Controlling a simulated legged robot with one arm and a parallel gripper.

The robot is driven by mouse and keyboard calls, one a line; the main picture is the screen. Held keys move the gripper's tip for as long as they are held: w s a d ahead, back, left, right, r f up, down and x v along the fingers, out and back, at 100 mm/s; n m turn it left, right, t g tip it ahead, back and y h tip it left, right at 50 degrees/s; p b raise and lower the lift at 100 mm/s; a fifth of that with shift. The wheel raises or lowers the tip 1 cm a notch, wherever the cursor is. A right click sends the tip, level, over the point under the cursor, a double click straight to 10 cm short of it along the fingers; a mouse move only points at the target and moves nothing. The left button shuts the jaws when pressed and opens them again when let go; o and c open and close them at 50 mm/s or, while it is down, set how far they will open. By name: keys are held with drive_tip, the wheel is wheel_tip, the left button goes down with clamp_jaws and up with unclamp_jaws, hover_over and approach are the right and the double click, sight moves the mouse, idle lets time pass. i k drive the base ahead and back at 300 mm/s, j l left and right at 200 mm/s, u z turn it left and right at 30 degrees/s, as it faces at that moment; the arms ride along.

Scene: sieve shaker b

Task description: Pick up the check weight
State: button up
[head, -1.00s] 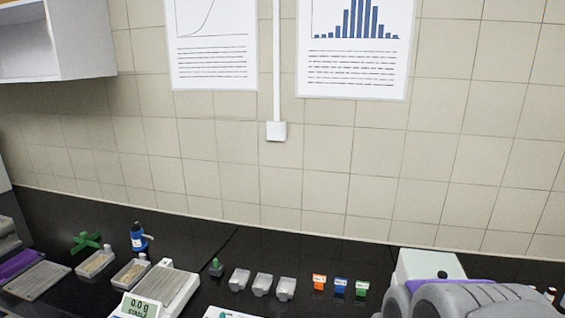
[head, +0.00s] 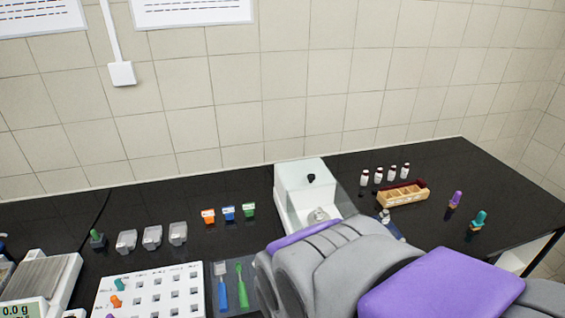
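I cannot pick out the check weight with certainty in the head view. A small silvery rounded thing (head: 319,214) shows at the front of a white box-shaped instrument (head: 302,175) with a black knob on top. It is too small to tell whether it is the weight, and my arm partly hides the area in front of it. A small dark piece with a green top (head: 97,240) stands on the counter at the left. My grey and purple arm fills the lower right, and my gripper is not in view.
The black counter (head: 240,245) holds a balance (head: 45,280) at left, several grey scoops, three coloured clips, and a white pegboard (head: 150,290). A wooden rack (head: 403,194), small bottles and two stoppered pieces stand at right. The far right counter is mostly clear.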

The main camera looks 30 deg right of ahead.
sight(319, 213)
drive_tip(key=i+l+z, duration=0.1)
drive_tip(key=z, duration=0.85)
